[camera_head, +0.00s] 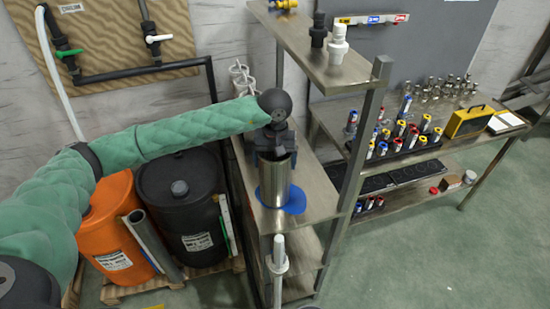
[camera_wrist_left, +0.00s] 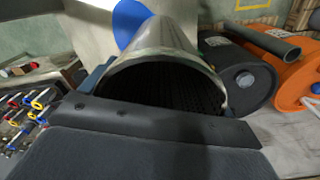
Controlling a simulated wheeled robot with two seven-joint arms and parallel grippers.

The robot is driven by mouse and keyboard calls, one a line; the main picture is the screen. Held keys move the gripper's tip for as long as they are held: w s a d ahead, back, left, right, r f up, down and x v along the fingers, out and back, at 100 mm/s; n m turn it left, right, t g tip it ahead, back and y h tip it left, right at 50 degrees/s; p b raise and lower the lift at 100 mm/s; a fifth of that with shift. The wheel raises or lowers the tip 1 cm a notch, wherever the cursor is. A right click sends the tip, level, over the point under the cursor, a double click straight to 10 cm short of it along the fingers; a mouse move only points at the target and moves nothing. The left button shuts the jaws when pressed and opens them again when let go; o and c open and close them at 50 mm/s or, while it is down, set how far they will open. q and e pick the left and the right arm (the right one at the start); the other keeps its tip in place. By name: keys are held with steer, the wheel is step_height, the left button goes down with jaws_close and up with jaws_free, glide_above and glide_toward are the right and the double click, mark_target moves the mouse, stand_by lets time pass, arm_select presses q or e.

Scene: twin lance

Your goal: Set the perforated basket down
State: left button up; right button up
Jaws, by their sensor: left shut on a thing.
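The perforated basket is a shiny metal cylinder (camera_head: 275,186), seen upright from above in the head view. My left gripper (camera_head: 273,150) is at its top and shut on its rim. A blue round mat (camera_head: 295,203) on the steel shelf shows around the lower end of the basket. I cannot tell whether the basket touches the mat. In the left wrist view the basket's open mouth (camera_wrist_left: 165,52) is dark inside, with holes in its wall. The gripper jaw (camera_wrist_left: 150,122) crosses the near rim there, and the blue mat (camera_wrist_left: 130,22) shows beyond. My right gripper is not in view.
An upper shelf (camera_head: 320,68) with dark and white fittings and an upright post (camera_head: 365,150) stand right of the basket. A black drum (camera_head: 182,195) and an orange drum (camera_head: 110,225) stand left. A pale upright rod (camera_head: 278,265) is in front.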

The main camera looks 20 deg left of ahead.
arm_select(q)
steer(key=shift+f, duration=0.35)
stand_by(0.3)
steer(key=o, duration=1.2)
steer(key=shift+o, duration=0.2)
